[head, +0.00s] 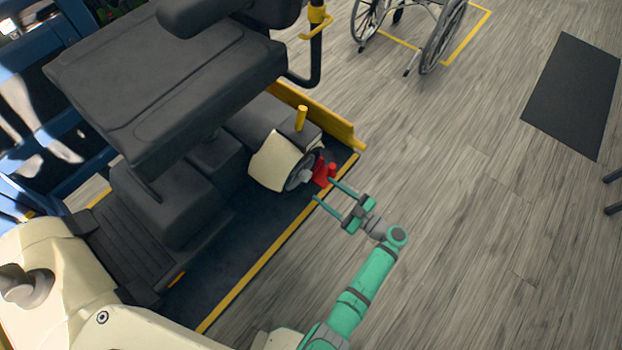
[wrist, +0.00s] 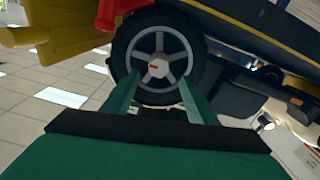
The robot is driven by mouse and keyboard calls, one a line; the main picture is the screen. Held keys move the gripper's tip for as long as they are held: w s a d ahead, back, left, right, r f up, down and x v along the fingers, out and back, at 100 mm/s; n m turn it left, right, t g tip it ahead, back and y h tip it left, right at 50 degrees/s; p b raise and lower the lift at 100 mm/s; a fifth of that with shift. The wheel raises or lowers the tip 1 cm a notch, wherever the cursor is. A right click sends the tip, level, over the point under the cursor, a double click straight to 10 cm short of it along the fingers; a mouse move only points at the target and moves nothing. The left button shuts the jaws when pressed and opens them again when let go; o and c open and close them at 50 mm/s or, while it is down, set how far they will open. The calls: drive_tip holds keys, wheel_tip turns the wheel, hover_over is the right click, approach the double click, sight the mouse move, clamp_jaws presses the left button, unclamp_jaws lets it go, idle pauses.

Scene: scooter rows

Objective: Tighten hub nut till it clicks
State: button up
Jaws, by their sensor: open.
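The scooter's wheel (head: 298,175) is dark with a grey hub, under a cream fender (head: 275,165). In the wrist view the wheel (wrist: 195,45) faces me, with grey spokes and a central hub nut area (wrist: 158,68) bearing a small red mark. A red part (head: 320,172) sits beside the wheel; in the wrist view a red part (wrist: 118,12) shows at the top. I cannot tell what it is. My gripper (head: 322,189) is open and empty, its fingers pointing at the wheel. In the wrist view the fingertips (wrist: 158,80) lie either side of the hub centre; contact cannot be told.
The scooter stands on a dark platform (head: 250,235) with yellow edges. A yellow post (head: 300,118) rises behind the wheel. A wheelchair (head: 410,30) stands at the back.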

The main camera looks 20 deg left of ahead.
sight(309, 177)
drive_tip(key=x, duration=0.7)
drive_tip(key=shift+w+a, duration=0.15)
drive_tip(key=shift+a, duration=0.1)
drive_tip(key=shift+w, duration=0.1)
drive_tip(key=c, duration=1.1)
